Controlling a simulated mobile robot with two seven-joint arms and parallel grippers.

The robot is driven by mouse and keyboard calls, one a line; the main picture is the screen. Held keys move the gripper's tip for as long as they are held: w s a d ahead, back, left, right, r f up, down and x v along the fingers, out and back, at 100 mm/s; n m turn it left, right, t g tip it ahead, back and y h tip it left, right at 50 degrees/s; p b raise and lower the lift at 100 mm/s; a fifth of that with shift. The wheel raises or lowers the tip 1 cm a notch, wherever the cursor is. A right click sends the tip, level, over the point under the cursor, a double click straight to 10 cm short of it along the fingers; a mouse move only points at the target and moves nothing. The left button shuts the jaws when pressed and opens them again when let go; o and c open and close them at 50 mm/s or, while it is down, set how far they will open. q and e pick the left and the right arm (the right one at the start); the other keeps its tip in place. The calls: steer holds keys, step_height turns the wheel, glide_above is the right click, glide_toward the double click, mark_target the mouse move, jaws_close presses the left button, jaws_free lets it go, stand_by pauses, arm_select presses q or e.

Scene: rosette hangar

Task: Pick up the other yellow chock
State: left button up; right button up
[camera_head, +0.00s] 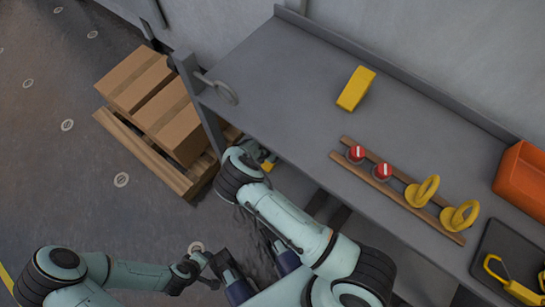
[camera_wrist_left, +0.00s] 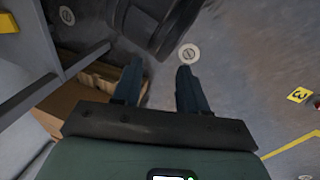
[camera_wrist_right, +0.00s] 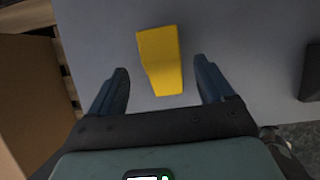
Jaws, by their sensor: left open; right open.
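A yellow chock (camera_head: 268,164) shows in part at the table's left end, below the tabletop and mostly hidden by my right arm. What appears to be the same chock (camera_wrist_right: 161,61) lies on a grey surface in the right wrist view. My right gripper (camera_wrist_right: 163,86) is open and empty, its fingers to either side of the chock's near end in the picture. I cannot tell how far above it they are. A second yellow chock (camera_head: 356,88) lies on the tabletop. My left gripper (camera_wrist_left: 160,82) is open and empty over the floor.
The grey table (camera_head: 290,70) carries a wooden rack (camera_head: 340,160) with red and yellow pieces, an orange bin (camera_head: 522,178) and a dark tray (camera_head: 515,250). Cardboard boxes (camera_head: 150,90) stand on a pallet (camera_head: 150,155) beside the table's left end. Floor at left is clear.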

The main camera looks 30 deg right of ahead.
steer(key=b+x, duration=0.2)
steer(key=x, duration=0.2)
steer(key=shift+s+f+b, duration=0.15)
steer(key=shift+f+b, duration=0.15)
steer(key=shift+b, duration=0.05)
steer(key=shift+d+f, duration=0.15)
steer(key=shift+f, duration=0.1)
arm_select(q)
steer(key=w+a+f, duration=0.2)
steer(key=w+f, duration=0.1)
steer(key=w, duration=0.1)
steer(key=shift+w+f+t+y, duration=0.25)
steer(key=shift+f+t+y, duration=0.1)
steer(key=shift+t+y, duration=0.05)
arm_select(e)
steer(key=shift+r, duration=0.1)
steer(key=c, duration=1.2)
arm_select(q)
steer(key=shift+s, duration=0.1)
